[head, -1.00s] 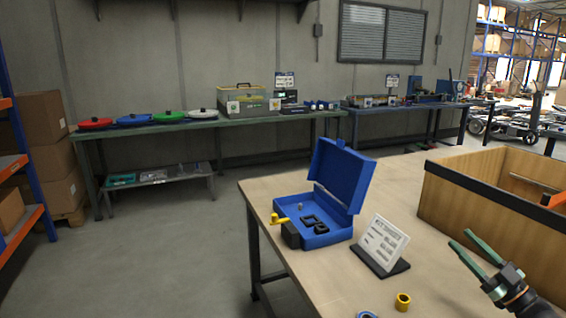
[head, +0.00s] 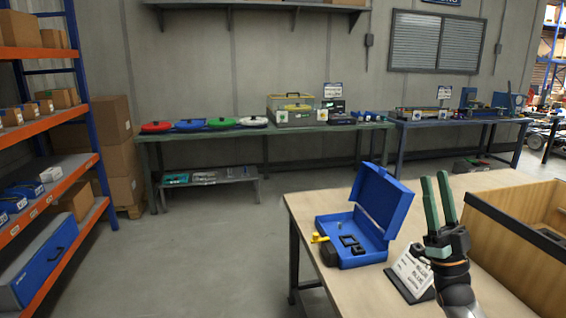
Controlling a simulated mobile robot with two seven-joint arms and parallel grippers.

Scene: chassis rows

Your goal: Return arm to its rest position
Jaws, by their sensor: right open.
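My right gripper (head: 437,200) is in the lower right, pointing up, with its two green fingers apart and nothing between them. It is in front of the wooden table (head: 322,287) and hides part of the white sign (head: 410,272) on its dark base. The open blue case (head: 383,207) stands on the table to the left of the gripper, with dark parts and a yellow piece at its left edge. My left gripper does not show.
A wooden bin (head: 515,250) stands at the right of the table. A shelf rack (head: 92,163) with boxes is at the left. A green bench (head: 215,137) with coloured lids and a blue bench (head: 455,121) line the back wall. The floor between is clear.

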